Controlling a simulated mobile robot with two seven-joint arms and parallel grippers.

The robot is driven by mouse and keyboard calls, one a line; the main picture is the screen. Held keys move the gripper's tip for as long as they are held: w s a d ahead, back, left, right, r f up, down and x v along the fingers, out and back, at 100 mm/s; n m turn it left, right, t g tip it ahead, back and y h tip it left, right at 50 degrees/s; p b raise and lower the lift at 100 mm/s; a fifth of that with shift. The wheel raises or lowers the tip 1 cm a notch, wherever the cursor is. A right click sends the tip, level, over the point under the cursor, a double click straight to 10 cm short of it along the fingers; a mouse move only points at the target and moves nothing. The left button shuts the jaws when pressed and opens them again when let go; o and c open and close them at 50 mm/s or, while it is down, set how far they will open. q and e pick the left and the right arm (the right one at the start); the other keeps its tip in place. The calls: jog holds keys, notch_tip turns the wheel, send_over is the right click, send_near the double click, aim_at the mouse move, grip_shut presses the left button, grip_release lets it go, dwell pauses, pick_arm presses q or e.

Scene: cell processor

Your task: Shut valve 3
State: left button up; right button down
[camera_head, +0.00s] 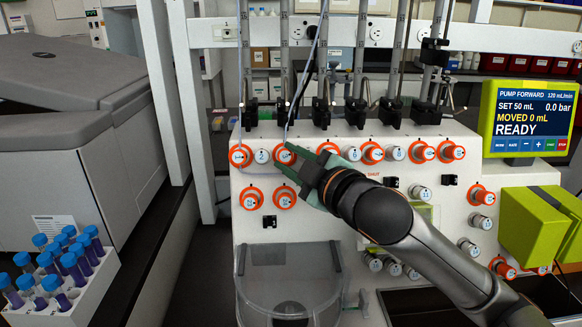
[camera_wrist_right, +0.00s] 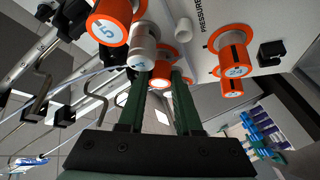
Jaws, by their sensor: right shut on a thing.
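Valve 3 (camera_head: 285,154) is an orange-ringed round knob in the upper row of the white panel, right of white knob 2 (camera_head: 262,156). My right gripper (camera_head: 281,158) reaches it from the lower right, with its green fingers on either side of the knob. In the right wrist view, an orange knob (camera_wrist_right: 163,73) sits between the tips of the right gripper (camera_wrist_right: 163,80), and the fingers are shut on it. White knob 4 (camera_wrist_right: 142,52) is close beside one finger. My left gripper is not in view.
Orange knob 5 (camera_wrist_right: 110,26) is close by, and lower orange knobs (camera_head: 250,198) are below. Thin tubing (camera_head: 291,110) hangs in front of the panel near valve 3. A clear bin (camera_head: 290,270) is under the knobs. A pump screen (camera_head: 530,115) reads READY.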

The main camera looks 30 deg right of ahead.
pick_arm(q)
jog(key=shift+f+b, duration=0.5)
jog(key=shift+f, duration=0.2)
pick_arm(e)
jog(key=shift+f+m+t+h, duration=0.2)
jog(key=shift+m+t+h, duration=0.4)
jog(key=shift+m, duration=0.9)
jog(key=c, duration=0.6)
grip_release()
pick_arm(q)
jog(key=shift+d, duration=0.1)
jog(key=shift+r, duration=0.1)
